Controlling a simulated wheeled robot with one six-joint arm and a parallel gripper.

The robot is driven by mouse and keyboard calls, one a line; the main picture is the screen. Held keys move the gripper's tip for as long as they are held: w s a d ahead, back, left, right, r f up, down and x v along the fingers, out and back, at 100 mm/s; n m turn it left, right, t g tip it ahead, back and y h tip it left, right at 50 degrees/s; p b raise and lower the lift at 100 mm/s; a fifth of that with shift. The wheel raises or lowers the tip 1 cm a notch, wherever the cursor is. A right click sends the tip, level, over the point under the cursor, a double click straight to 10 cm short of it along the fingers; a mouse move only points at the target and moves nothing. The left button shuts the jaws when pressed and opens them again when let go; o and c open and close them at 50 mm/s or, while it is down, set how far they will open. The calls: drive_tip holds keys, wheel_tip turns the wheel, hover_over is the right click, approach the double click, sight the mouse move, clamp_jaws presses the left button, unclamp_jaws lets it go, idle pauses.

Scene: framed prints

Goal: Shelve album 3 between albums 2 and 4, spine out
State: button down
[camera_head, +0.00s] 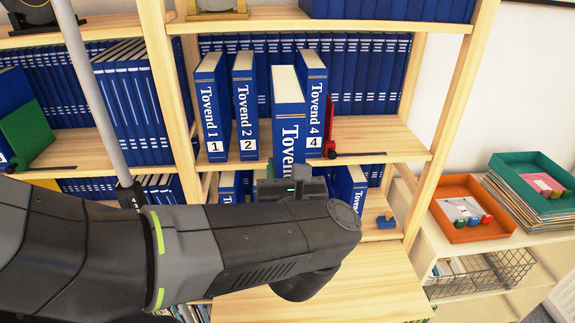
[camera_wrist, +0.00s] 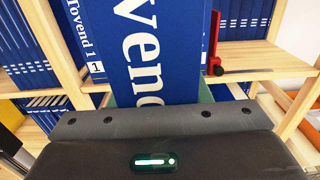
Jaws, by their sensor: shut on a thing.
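My gripper (camera_head: 290,185) is shut on a blue album (camera_head: 290,125) with a white "Tovend" spine. The album is upright, its spine facing me; its number is hidden behind the gripper. In the wrist view the album (camera_wrist: 160,50) fills the middle. On the shelf (camera_head: 370,135), album 1 (camera_head: 212,105) and album 2 (camera_head: 245,105) stand left of the held album, and album 4 (camera_head: 312,100) stands right of it. The held album is in front of the gap between 2 and 4 and partly covers it. How far it reaches into the gap, I cannot tell.
A red bookend (camera_head: 329,130) stands right of album 4. Rows of blue albums (camera_head: 375,75) fill the shelf's back. A wooden upright (camera_head: 450,120) bounds the shelf at right. Orange (camera_head: 463,235) and green (camera_head: 505,165) trays sit on the right cabinet.

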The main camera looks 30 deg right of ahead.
drive_tip(key=f+b+x, duration=0.1)
drive_tip(key=b+x, duration=0.2)
drive_tip(key=x, duration=0.5)
drive_tip(key=f+b+x, duration=0.1)
drive_tip(key=b+x, duration=0.2)
drive_tip(key=x, duration=0.6)
drive_tip(key=b+x, duration=0.2)
drive_tip(key=x, duration=0.7)
drive_tip(key=shift+f+b, duration=0.4)
idle(1.1)
idle(0.4)
